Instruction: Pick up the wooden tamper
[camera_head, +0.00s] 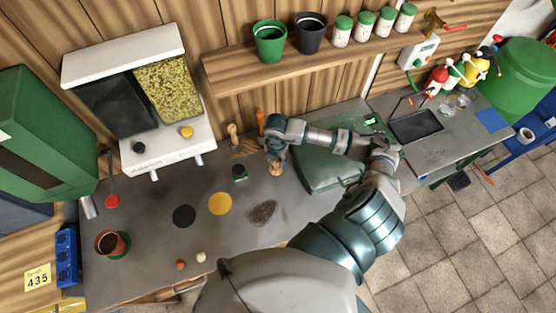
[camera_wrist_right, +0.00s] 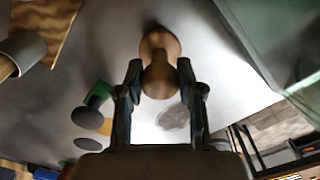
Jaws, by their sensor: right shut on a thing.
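The wooden tamper (camera_head: 276,169) is a small turned piece of light brown wood with a rounded end and a narrow waist. In the right wrist view the tamper (camera_wrist_right: 159,50) stands between the two dark fingers. My right gripper (camera_head: 275,157) is shut on it, with the fingers (camera_wrist_right: 160,80) on either side of its narrower part. In the head view the gripper hides most of the tamper, and I cannot tell whether it touches the grey bench. My left gripper is in neither view.
A green case (camera_head: 325,178) lies close to the right of the gripper. A wooden holder (camera_head: 243,148) with handled tools stands behind left. A small dark green-sided item (camera_head: 239,173), a yellow disc (camera_head: 220,203), a black disc (camera_head: 184,215) and a brown patch (camera_head: 263,213) are on the bench.

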